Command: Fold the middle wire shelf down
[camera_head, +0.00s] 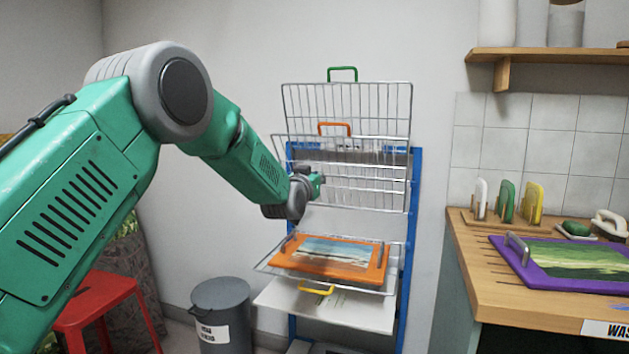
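A blue-framed drying rack (412,200) stands against the wall. Its upper wire shelf (385,105), with a green handle (342,72), is folded up. A lower wire shelf (392,270) lies about flat and bears an orange-framed picture (285,262). My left gripper (318,180) is in front of the raised wires at the rack's left side. Its fingers are small and partly hidden; contact is unclear. My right gripper is out of view.
Below, a white sheet (350,312) lies by a yellow handle (316,291). A grey bin (221,305) and red stool (100,295) stand left. A wooden counter (480,280) with a purple-framed picture (520,262) stands right, under a wall shelf (550,57).

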